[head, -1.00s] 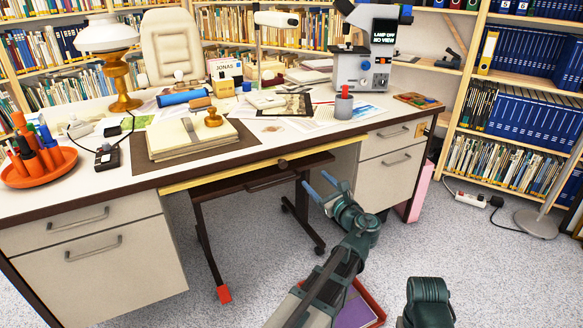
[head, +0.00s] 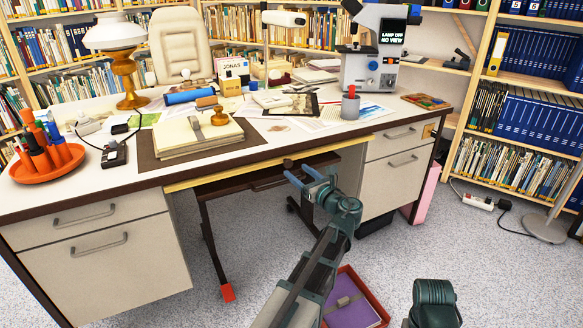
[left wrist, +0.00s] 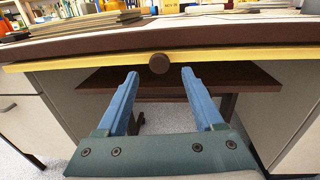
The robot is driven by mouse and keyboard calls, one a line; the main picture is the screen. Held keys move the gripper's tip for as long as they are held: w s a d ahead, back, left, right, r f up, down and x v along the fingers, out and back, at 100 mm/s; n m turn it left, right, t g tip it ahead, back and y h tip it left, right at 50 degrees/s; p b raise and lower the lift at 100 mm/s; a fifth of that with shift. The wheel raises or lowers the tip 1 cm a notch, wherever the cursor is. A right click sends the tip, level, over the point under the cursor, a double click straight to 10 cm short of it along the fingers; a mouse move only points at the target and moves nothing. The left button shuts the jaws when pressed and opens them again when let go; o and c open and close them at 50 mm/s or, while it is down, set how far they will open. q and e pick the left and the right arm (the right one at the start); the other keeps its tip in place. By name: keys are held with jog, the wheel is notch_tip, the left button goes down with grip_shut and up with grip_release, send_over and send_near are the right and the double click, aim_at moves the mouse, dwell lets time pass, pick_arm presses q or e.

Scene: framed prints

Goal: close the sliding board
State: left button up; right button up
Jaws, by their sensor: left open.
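The sliding board shows as a long yellow front edge (head: 225,174) under the white desk top (head: 110,170). A round dark brown knob (head: 288,163) sits on that edge near its middle. In the left wrist view the yellow edge (left wrist: 80,60) runs across the picture, with the knob (left wrist: 159,64) at its centre. My left gripper (head: 297,171) is open and empty, its two blue fingers pointing at the knob. In the left wrist view the knob lies between and just beyond the fingertips (left wrist: 159,73). Whether they touch it I cannot tell. My right gripper is out of view.
A dark brown shelf (left wrist: 240,75) on legs stands under the desk, below the yellow edge. Drawer units flank the knee space on the left (head: 110,260) and right (head: 392,180). A red tray (head: 378,302) with a purple item lies on the floor.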

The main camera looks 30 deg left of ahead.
aim_at(290, 165)
pick_arm(q)
jog(key=shift+x, duration=2.25)
grip_shut()
